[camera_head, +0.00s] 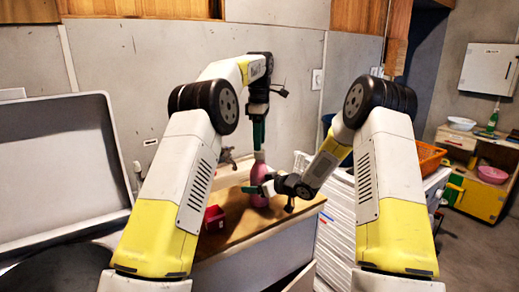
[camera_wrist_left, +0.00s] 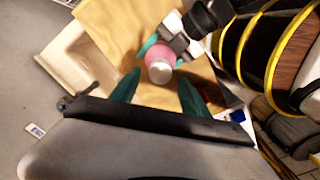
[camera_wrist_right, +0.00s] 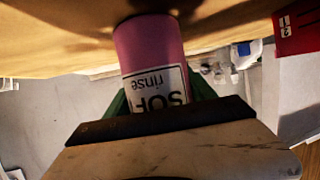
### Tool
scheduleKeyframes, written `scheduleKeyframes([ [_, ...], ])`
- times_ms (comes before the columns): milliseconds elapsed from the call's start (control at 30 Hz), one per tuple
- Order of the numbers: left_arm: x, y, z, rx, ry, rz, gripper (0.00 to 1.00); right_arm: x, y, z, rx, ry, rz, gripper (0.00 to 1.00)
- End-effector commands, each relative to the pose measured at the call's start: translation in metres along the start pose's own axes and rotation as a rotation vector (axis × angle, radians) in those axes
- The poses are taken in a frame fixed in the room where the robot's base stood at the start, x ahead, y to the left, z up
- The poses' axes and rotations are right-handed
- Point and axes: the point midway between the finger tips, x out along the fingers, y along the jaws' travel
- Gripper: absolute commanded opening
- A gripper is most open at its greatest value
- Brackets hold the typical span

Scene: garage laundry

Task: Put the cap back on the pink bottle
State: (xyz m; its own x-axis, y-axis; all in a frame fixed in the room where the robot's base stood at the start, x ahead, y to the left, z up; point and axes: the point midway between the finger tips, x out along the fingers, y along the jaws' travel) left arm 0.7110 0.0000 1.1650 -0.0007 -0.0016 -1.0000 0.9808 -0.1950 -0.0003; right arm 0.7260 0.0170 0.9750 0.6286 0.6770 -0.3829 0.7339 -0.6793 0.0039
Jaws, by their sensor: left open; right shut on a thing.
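The pink bottle (camera_head: 259,198) stands upright on the wooden counter. Its printed label shows in the right wrist view, where the bottle (camera_wrist_right: 150,45) fills the jaws. My right gripper (camera_head: 262,188) is shut on the bottle's body from the side. A white cap (camera_wrist_left: 160,73) shows at the top of the bottle in the left wrist view, in line with the neck; I cannot tell whether it is seated tight. My left gripper (camera_head: 259,135) points down above the bottle. Its green fingers (camera_wrist_left: 159,80) are open, one on each side of the cap, apart from it.
A small red box (camera_head: 214,218) sits on the counter (camera_head: 235,232) left of the bottle. A faucet (camera_head: 226,156) is behind it. A white slatted basket stack (camera_head: 335,215) and an orange basket (camera_head: 428,158) are to the right. The counter's front is clear.

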Motion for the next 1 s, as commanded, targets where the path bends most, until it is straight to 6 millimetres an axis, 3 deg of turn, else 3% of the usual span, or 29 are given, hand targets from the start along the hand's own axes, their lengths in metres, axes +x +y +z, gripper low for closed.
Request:
scheduleKeyframes([
  [300, 0.036, -0.001, 0.0, -0.001, -0.001, -0.001, 0.54, 0.0, 0.0, -0.001, -0.001, 0.001, 0.0, 0.0],
  [667, 0.04, 0.0, 0.0, 0.0, -0.001, 0.0, 0.54, 0.0, 0.0, -0.001, -0.001, 0.001, 0.0, 0.0],
  [933, 0.039, 0.0, 0.0, 0.0, -0.001, 0.0, 0.03, 0.0, 0.0, -0.001, -0.001, 0.001, 0.0, 0.0],
  [1000, 0.039, 0.0, 0.0, 0.0, -0.001, 0.0, 0.0, 0.0, 0.0, -0.001, -0.001, 0.001, 0.0, 0.0],
])
